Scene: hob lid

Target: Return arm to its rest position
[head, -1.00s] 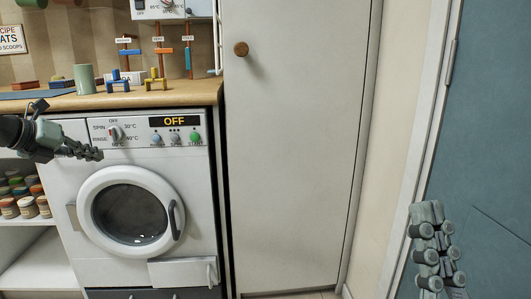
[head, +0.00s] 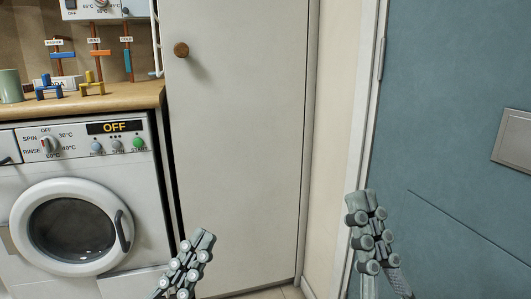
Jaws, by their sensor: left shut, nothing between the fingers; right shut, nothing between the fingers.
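My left gripper (head: 203,240) is low in the head view, in front of the tall white cupboard door. It points up and to the right, with its fingers shut and nothing between them. My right gripper (head: 360,200) is at the lower right, in front of the pale wall and the edge of the blue door. It points upward, shut and empty. Neither gripper appears to touch anything. The rest of both arms is mostly out of view.
The white washing machine (head: 110,165) reads OFF, its round door shut. A wooden counter (head: 130,98) above it holds a green cup (head: 11,86) and blue and yellow stands. The tall cupboard (head: 240,140) is closed. The blue door (head: 455,90) is on the right.

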